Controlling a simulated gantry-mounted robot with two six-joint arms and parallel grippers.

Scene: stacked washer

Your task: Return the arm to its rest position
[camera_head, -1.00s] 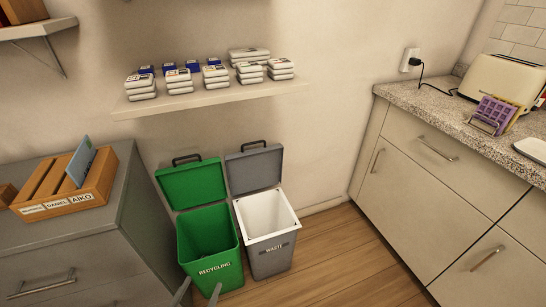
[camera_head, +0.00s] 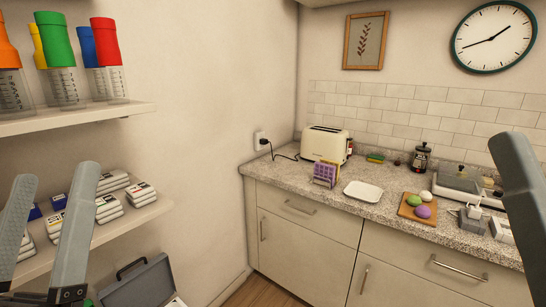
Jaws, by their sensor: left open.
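My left gripper (camera_head: 52,205) shows at the lower left, with its two grey fingers spread apart and nothing between them. It appears in front of the lower wall shelf and its stacked white packets (camera_head: 110,205). Part of my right gripper (camera_head: 522,200) shows at the right edge, where a single grey finger is seen in front of the counter. The rest of the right gripper is out of frame, so its opening cannot be judged.
An upper shelf (camera_head: 80,118) holds bottles with coloured caps. The counter (camera_head: 275,174) carries a toaster (camera_head: 325,144), purple rack (camera_head: 325,174), white plate (camera_head: 362,191) and wooden board (camera_head: 408,214). Open space lies before the corner.

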